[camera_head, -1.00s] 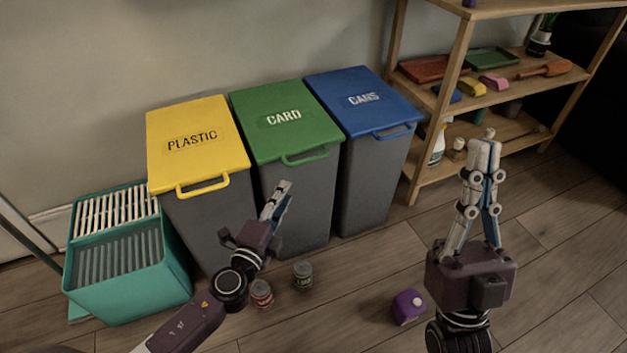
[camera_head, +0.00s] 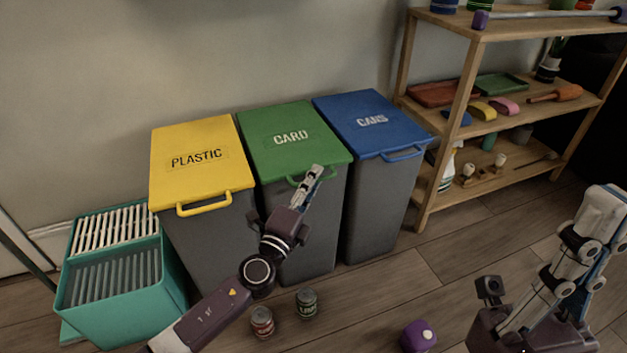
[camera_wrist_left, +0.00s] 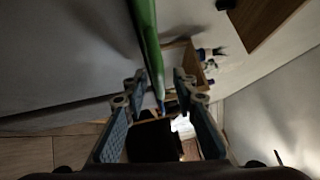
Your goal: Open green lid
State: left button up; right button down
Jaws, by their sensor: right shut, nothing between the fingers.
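The green lid (camera_head: 290,117), marked CARD, lies closed on the middle grey bin. Its green handle (camera_head: 332,176) is at the front edge, partly hidden behind my left gripper (camera_head: 316,172). In the left wrist view my left gripper (camera_wrist_left: 157,88) is open. A green edge (camera_wrist_left: 147,40) of the lid or handle runs down between its fingertips; I cannot tell whether they touch. My right gripper (camera_head: 606,200) is shut and empty at the far right, away from the bins.
A yellow-lidded PLASTIC bin (camera_head: 200,133) and a blue-lidded CANS bin (camera_head: 370,108) flank the green one. A teal crate (camera_head: 120,300) stands at left. Two cans (camera_head: 262,321) (camera_head: 306,302) and a purple object (camera_head: 418,336) are on the floor. A wooden shelf (camera_head: 490,122) stands at right.

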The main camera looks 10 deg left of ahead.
pick_arm(q)
jog(key=shift+w, duration=0.1)
jog(key=shift+c, duration=0.6)
grip_shut()
